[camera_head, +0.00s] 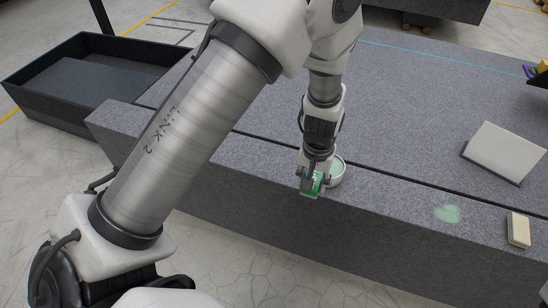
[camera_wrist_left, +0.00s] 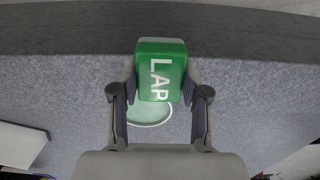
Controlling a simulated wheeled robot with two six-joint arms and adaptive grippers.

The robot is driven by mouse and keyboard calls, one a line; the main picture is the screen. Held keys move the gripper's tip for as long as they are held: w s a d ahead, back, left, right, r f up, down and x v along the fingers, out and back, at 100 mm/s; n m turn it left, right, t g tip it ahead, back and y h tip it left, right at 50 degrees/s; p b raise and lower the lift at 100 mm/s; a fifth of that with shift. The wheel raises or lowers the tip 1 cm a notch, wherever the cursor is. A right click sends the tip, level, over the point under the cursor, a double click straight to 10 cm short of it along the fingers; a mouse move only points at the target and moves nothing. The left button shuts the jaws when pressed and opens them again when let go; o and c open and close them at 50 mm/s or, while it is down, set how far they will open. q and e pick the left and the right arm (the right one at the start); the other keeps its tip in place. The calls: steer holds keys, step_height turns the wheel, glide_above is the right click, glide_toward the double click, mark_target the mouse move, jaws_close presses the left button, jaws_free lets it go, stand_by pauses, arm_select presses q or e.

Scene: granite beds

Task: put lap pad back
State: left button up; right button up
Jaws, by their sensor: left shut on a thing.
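The lap pad (camera_head: 313,187) is a small green block with white letters reading "LAP" in the left wrist view (camera_wrist_left: 160,66). My left gripper (camera_head: 312,178) is shut on it, one finger on each side, near the front edge of the granite bed (camera_head: 390,95). A round white-rimmed dish (camera_head: 340,171) with pale green contents sits just behind the pad. In the left wrist view the pad overlaps part of this dish (camera_wrist_left: 148,113). I cannot tell whether the pad touches the dish or the granite.
A pale green smear (camera_head: 447,214) lies on the granite to the right. Beyond it are a cream-topped block (camera_head: 518,230) and a pale slab (camera_head: 505,152). A dark groove (camera_head: 400,176) runs along the bed. A dark open tray (camera_head: 30,92) stands at far left.

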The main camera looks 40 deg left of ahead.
arm_select(q)
glide_above(275, 163)
steer(key=shift+d+f+p, duration=0.1)
steer(key=shift+f+p, duration=0.3)
steer(key=shift+f, duration=2.1)
steer(key=shift+f, duration=0.1)
steer(key=o, duration=1.3)
steer(key=shift+c, duration=0.2)
